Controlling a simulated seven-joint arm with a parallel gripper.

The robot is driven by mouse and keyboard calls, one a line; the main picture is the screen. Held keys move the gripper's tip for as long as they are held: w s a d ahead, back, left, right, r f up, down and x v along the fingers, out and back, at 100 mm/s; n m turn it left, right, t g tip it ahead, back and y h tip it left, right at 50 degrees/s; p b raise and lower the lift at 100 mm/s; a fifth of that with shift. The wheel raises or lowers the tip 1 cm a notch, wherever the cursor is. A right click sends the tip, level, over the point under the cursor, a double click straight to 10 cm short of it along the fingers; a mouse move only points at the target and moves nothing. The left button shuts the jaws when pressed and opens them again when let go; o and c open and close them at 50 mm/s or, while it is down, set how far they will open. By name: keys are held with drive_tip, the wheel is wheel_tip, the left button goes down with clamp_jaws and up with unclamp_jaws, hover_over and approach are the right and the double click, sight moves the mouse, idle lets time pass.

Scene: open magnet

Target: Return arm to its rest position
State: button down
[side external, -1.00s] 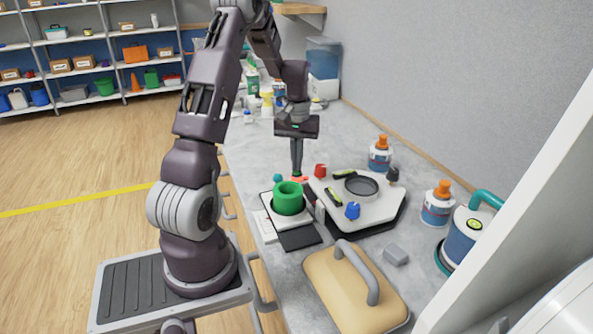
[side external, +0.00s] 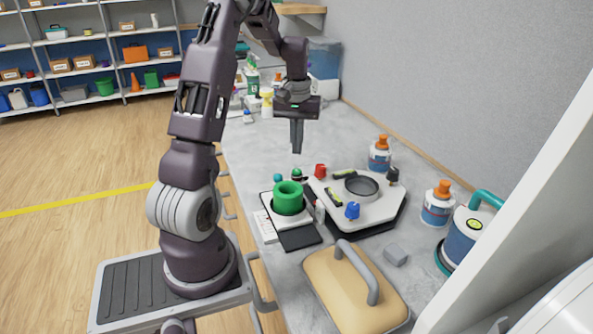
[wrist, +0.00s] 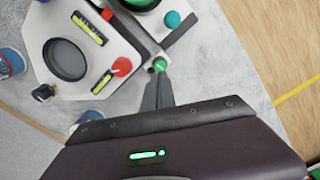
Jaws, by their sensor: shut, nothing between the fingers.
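My gripper (side external: 297,150) is shut and empty, pointing down above the far side of the device on the bench. Its closed fingers also show in the wrist view (wrist: 158,88). Below the fingertips is a small green button (side external: 297,173), apart from them in the side view; it also shows just past the fingertips in the wrist view (wrist: 159,64). The white device plate (side external: 378,210) carries a dark ring, a red knob (side external: 320,170), a blue knob (side external: 352,210) and a black knob. A green cup (side external: 288,198) stands on the smaller plate at its left.
A tan lid with a grey handle (side external: 335,290) and a grey block (side external: 395,254) lie at the front. Orange-capped bottles (side external: 380,158) and a blue canister (side external: 463,240) stand along the right. Spray bottles (side external: 267,102) stand at the back.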

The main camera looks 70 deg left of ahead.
drive_tip(key=shift+r, duration=0.6)
drive_tip(key=w+d+r+m+t, duration=0.15)
drive_tip(key=d+r+m, duration=0.25)
drive_tip(key=d+r, duration=0.6)
drive_tip(key=s+d+m+t, duration=0.2)
drive_tip(key=s+d+m, duration=0.2)
drive_tip(key=s+d, duration=0.3)
drive_tip(key=s+d+r+m+t, duration=0.1)
drive_tip(key=s+d+m, duration=0.3)
drive_tip(key=s+d, duration=0.4)
drive_tip(key=d+t, duration=0.1)
drive_tip(key=d, duration=0.6)
drive_tip(key=shift+s+d, duration=0.15)
